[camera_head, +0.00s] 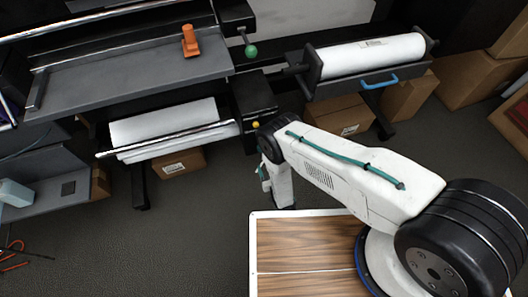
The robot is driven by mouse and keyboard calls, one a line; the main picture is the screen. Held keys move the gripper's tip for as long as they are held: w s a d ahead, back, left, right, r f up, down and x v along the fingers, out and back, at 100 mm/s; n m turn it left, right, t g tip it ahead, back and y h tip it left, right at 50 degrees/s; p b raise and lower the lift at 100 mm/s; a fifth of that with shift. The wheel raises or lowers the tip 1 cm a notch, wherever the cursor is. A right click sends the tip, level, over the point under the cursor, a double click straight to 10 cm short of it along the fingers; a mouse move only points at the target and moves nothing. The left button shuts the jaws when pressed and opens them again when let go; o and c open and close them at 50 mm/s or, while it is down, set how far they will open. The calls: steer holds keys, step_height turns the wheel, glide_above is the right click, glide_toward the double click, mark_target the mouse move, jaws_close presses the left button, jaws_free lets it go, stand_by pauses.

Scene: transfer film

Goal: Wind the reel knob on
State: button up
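A white roll (372,56) lies in a dark holder at the upper right, with a blue handle (379,81) on its front side. A small green ball knob (251,51) sits on a thin stem at the top centre, and a small yellow knob (256,124) shows at the black box below it. I cannot tell which of these is the reel knob. My white arm reaches from the lower right to an elbow near the middle, then a link drops behind the wooden board. I cannot make out my gripper; the arm's far end is hidden.
An orange clamp-like piece (190,41) stands on a long grey tray (130,71) at the upper left. Below it is a white sheet or roll (165,121) with a metal bar. Cardboard boxes (466,73) stand at the right.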

steer(key=w+a+r+t, duration=0.2)
steer(key=w+r, duration=0.1)
steer(key=w, duration=0.4)
steer(key=shift+w+y, duration=0.2)
steer(key=shift+y, duration=0.2)
steer(key=shift+a, duration=0.1)
steer(key=c, duration=1)
